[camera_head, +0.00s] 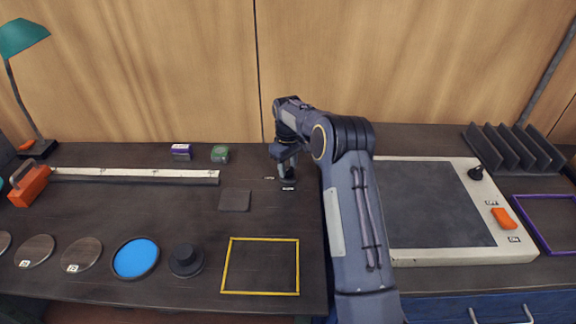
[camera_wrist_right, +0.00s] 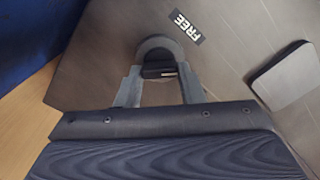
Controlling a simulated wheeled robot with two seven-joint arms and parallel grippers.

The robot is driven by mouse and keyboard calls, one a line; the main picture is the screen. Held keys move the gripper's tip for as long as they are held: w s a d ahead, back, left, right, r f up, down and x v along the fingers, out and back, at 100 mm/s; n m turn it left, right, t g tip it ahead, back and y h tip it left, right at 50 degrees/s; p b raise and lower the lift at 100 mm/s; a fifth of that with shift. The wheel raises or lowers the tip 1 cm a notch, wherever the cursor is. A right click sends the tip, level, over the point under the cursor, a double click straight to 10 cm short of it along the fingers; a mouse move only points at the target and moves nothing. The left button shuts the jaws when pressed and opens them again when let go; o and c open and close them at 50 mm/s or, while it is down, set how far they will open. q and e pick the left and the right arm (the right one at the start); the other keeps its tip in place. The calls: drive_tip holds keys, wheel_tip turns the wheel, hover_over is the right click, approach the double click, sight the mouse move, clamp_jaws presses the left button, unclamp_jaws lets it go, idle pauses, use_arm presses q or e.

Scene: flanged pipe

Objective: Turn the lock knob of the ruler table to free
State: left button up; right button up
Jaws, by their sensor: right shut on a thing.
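The lock knob (camera_wrist_right: 158,70) has a dark bar grip on a round grey base, and it sits between the two fingers of my right gripper (camera_wrist_right: 160,80) in the wrist view. My right gripper (camera_head: 284,168) is shut on the knob and points down at the dark table in the head view. Two small labels show near the gripper in the head view, too small to read. The long white ruler (camera_head: 135,175) lies to the left. My left gripper is not in view.
A dark square plate (camera_head: 235,200) lies left of the knob. A yellow frame (camera_head: 260,293) is in front. A grey-topped white board (camera_head: 520,252) with an orange switch (camera_head: 504,219) lies right of my arm. Small purple (camera_head: 181,152) and green (camera_head: 220,153) boxes stand behind.

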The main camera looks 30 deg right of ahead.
sight(287, 169)
drive_tip(key=n, duration=0.4)
drive_tip(key=shift+r+n, duration=0.1)
drive_tip(key=shift+n, duration=0.2)
drive_tip(key=shift+a+n, duration=0.1)
drive_tip(key=shift+n, duration=2.1)
drive_tip(key=o, duration=1)
wheel_tip(287, 169, up, 7)
drive_tip(key=shift+r, duration=0.35)
